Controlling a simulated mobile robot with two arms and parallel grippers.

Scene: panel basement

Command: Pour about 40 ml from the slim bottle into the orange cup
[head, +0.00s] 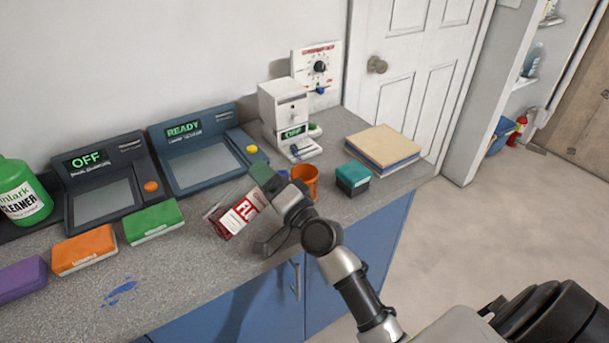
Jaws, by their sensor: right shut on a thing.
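The slim bottle (238,217) has a red and white label and dark red contents. It is strongly tilted above the counter, one end toward the lower left. My right gripper (274,194) is shut on it near its upper right end and partly hides that end. The orange cup (305,183) stands upright on the counter just right of and behind the gripper, partly covered by it. I cannot see into the cup well, and no stream of liquid shows. My left gripper is not in view.
A teal box (352,180) stands right of the cup, with stacked books (383,150) behind. A white device (286,118) is behind the cup. Two dark consoles (105,180), green and orange boxes (84,250) and a blue stain (120,292) lie left.

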